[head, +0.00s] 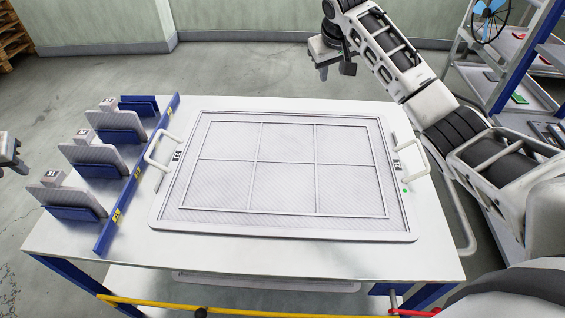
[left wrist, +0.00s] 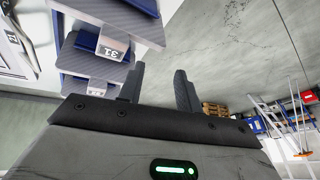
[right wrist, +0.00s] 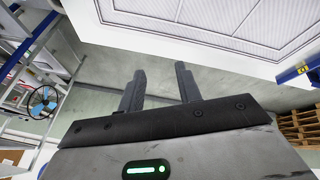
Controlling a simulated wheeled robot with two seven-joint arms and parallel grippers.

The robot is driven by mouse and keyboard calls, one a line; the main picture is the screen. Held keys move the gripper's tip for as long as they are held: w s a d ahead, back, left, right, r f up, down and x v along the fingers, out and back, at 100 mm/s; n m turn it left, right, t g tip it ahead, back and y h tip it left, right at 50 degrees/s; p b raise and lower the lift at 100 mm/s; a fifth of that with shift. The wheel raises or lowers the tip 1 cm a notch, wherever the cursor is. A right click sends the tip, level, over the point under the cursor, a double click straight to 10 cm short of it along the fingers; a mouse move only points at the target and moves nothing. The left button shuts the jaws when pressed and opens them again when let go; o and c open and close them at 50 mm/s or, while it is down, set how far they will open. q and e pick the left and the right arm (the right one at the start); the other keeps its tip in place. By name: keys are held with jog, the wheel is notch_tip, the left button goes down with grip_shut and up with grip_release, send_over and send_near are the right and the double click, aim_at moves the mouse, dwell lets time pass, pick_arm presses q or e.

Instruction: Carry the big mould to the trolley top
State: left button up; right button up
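The big mould (head: 285,226) is a wide, flat white tray with a ribbed grid, lying flat on a white-topped table (head: 400,262). It has a left handle (head: 153,149) and a right handle (head: 424,153). Part of the mould shows at the top of the right wrist view (right wrist: 220,12). My right gripper (head: 335,72) is open and empty beyond the table's far edge, apart from the mould; its fingers show in the right wrist view (right wrist: 160,70). My left gripper (head: 12,160) is at the left edge, mostly out of frame; the left wrist view (left wrist: 159,70) shows it open and empty. I cannot identify the trolley top.
Numbered grey plates (head: 95,151) stand in blue holders at the table's left, behind a blue rail (head: 137,175). A yellow bar (head: 160,304) runs along the near side. A shelf rack (head: 520,75) with a blue fan stands at the right. The floor beyond the table is clear.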

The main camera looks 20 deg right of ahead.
jog(key=v, duration=0.8)
jog(key=shift+s+d+r, duration=0.2)
